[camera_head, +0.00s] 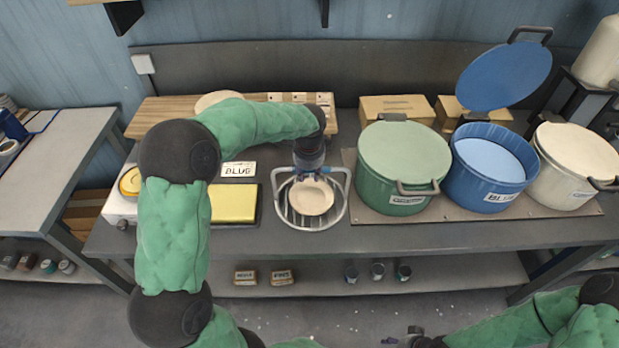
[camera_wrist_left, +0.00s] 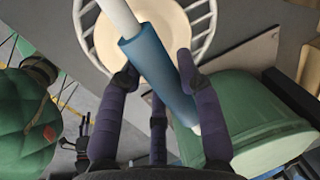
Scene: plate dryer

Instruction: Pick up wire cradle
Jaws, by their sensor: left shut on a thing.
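The wire cradle (camera_head: 285,209) is a round basket of pale wire at the middle of the bench, with a cream plate (camera_head: 311,197) lying in it. My left gripper (camera_head: 309,164) reaches down over its back side. In the left wrist view my left gripper's dark fingers (camera_wrist_left: 157,82) are shut around the blue sleeve (camera_wrist_left: 150,58) of the cradle's handle. The plate (camera_wrist_left: 113,35) and wire rim (camera_wrist_left: 203,25) show beyond it. I cannot tell whether the cradle touches the bench. My right gripper (camera_head: 408,338) is low at the bottom edge, partly cut off.
Right of the cradle stand a lidded green pot (camera_head: 390,205), a blue pot (camera_head: 480,195) with its lid raised, and a cream pot (camera_head: 565,195). A yellow pad (camera_head: 234,204) lies close on the left. A wooden board (camera_head: 165,112) is behind. The bench front is clear.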

